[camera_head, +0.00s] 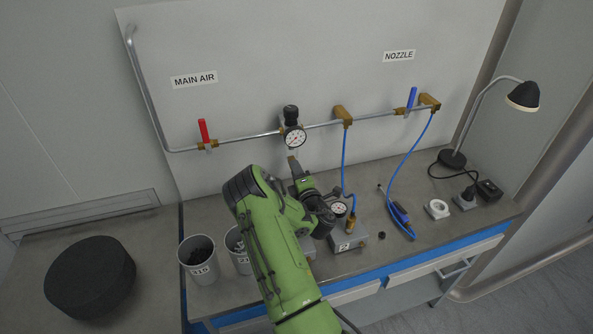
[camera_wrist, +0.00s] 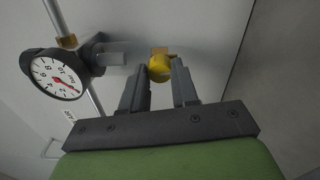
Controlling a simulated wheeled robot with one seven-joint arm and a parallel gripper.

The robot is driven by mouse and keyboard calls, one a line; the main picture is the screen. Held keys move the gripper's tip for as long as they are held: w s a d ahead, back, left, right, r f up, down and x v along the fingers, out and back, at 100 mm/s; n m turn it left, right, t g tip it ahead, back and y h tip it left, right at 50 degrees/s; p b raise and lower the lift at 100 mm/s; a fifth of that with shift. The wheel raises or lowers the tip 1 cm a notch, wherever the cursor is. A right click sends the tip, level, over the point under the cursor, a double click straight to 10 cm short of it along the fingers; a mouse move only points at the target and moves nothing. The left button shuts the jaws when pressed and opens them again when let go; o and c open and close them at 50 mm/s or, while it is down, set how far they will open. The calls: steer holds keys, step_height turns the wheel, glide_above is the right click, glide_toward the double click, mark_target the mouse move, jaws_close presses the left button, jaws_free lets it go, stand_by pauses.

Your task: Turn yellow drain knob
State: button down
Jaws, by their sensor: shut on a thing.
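The yellow drain knob (camera_wrist: 160,68) shows in the wrist view between the tips of my two fingers, with a brass-coloured part just behind it. My gripper (camera_wrist: 160,74) is shut on the knob. In the head view my gripper (camera_head: 294,168) is below the round pressure gauge on the pipe, and I cannot make out the knob there. The white-faced pressure gauge (camera_head: 294,137) hangs under a black regulator cap (camera_head: 291,112). The gauge also shows at the left of the wrist view (camera_wrist: 52,76), beside the fingers.
A red lever (camera_head: 204,130) and a blue lever (camera_head: 412,97) stand on the pipe. Blue hoses (camera_head: 345,160) hang over the bench. Cups (camera_head: 198,262), a metal block (camera_head: 348,240), a blue air tool (camera_head: 400,213) and a lamp (camera_head: 522,95) stand around my arm.

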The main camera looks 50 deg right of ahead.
steer(key=shift+m, duration=0.8)
steer(key=c, duration=0.8)
jaws_free()
steer(key=shift+s, duration=0.1)
steer(key=shift+c, duration=0.2)
